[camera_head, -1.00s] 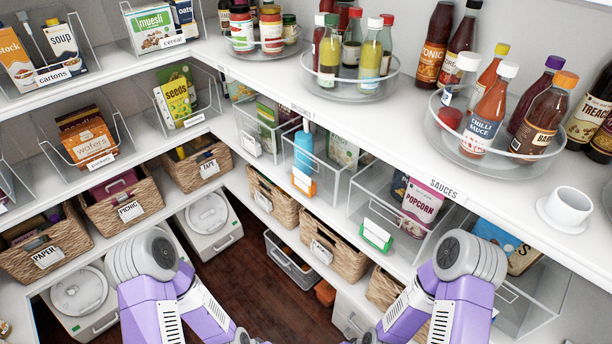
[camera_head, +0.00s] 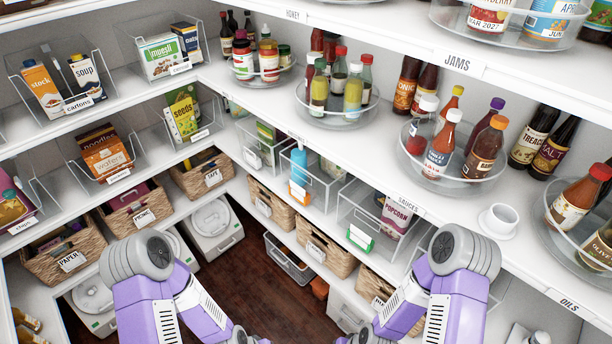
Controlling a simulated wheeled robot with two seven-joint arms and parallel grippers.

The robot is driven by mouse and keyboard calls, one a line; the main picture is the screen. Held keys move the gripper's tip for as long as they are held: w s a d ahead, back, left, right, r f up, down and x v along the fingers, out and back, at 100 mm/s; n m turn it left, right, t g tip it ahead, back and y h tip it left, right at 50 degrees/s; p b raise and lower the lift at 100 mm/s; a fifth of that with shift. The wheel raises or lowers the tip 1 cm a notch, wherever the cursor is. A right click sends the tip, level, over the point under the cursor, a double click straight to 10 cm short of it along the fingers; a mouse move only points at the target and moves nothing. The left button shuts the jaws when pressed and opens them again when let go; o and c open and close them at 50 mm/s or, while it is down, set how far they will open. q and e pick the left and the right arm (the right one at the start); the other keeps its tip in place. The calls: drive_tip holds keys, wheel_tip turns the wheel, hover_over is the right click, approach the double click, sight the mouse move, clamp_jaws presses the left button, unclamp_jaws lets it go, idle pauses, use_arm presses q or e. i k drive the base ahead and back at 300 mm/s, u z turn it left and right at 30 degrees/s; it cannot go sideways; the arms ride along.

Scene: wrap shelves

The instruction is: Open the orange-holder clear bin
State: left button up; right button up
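The clear bin with the orange label holder (camera_head: 310,188) is in the middle of the right-hand shelving, on the shelf under the sauce bottles. The orange holder (camera_head: 298,190) is on its front and a blue bottle (camera_head: 299,164) stands inside. The bin sits pushed in among its neighbours and looks closed. Both of my purple arms show at the bottom of the view, but neither gripper is in view.
A clear bin with a white holder (camera_head: 253,160) is to its left, and one with a green holder (camera_head: 360,238) to its right. Wicker baskets (camera_head: 325,249) line the shelf below. Bottles on turntables (camera_head: 338,106) stand above. Dark floor (camera_head: 250,285) is open between the shelves.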

sight(338, 174)
drive_tip(key=k, duration=0.25)
drive_tip(key=u, duration=1.45)
drive_tip(key=i, duration=1.5)
drive_tip(key=z, duration=1.35)
